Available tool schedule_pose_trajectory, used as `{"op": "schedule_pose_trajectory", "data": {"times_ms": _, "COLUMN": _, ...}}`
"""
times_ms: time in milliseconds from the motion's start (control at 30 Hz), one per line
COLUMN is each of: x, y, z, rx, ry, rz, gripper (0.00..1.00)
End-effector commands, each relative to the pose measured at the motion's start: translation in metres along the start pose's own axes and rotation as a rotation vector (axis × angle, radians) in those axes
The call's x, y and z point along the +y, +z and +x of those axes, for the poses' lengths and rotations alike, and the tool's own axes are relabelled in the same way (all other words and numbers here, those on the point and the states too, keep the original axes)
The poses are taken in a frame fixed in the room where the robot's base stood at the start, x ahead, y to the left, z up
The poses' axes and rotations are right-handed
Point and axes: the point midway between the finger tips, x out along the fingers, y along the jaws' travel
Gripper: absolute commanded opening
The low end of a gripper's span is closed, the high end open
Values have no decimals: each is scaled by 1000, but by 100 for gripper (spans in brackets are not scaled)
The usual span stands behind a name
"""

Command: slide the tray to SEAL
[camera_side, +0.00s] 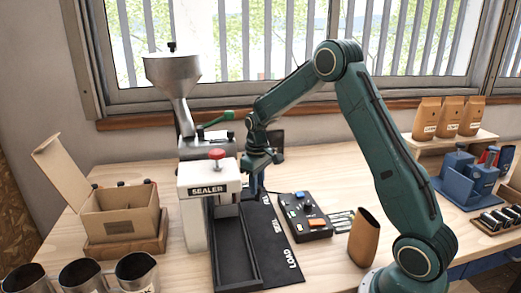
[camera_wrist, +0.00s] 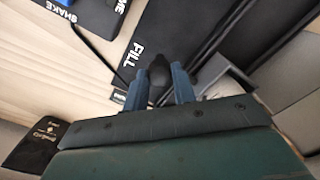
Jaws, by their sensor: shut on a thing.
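My gripper (camera_wrist: 158,88) points down beside the sealer, and in the side view its fingers (camera_side: 257,188) are low over the black mat. Its two blue fingers are closed on a dark rounded knob (camera_wrist: 158,72), which looks like the tray's handle. The tray itself is hard to tell from the black rails around it. The black mat (camera_side: 272,248) carries the words LOAD and FILL; FILL shows beside the fingers in the wrist view (camera_wrist: 133,52). The sealer (camera_side: 207,190), white with a red knob, stands left of my gripper.
A long black channel (camera_side: 253,264) runs forward from the sealer. A steel hopper (camera_side: 172,75) stands behind it. A button box (camera_side: 304,216) and a brown bag (camera_side: 364,238) are to the right. An open carton (camera_side: 120,219) and metal jugs (camera_side: 138,272) are to the left.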

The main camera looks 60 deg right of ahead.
Motion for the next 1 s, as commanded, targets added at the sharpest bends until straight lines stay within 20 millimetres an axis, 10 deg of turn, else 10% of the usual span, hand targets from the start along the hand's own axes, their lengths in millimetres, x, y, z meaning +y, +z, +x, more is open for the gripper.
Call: {"op": "schedule_pose_trajectory", "data": {"times_ms": 1000, "x": -60, "y": 57, "z": -1, "rx": 4, "ry": -2, "rz": -7, "gripper": 0}}
